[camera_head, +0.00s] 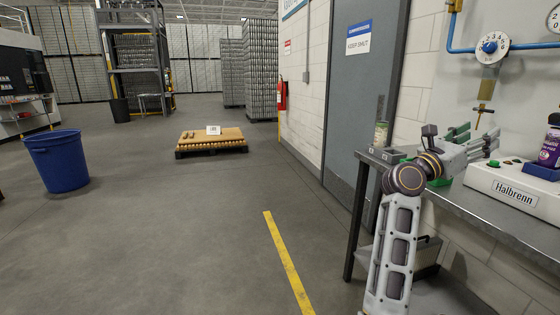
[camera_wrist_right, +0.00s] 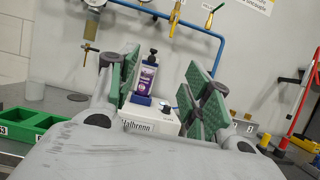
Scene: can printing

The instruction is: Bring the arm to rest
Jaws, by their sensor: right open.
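My right arm comes up from the bottom of the head view, beside the steel bench. Its gripper (camera_head: 476,140) is above the bench, left of the white Halbrenn machine (camera_head: 515,189). In the right wrist view, the green-padded fingers of the right gripper (camera_wrist_right: 168,88) stand wide apart with nothing held between them. Beyond the gap show the Halbrenn machine (camera_wrist_right: 150,122) and a purple-labelled bottle (camera_wrist_right: 146,76) in a blue holder. My left gripper is not in view.
Green bins (camera_wrist_right: 28,122) lie left in the wrist view. Blue pipe (camera_head: 462,49) and a gauge (camera_head: 492,47) are on the wall. The floor left holds a blue bin (camera_head: 58,163) and low pallet (camera_head: 210,143), with clear room between.

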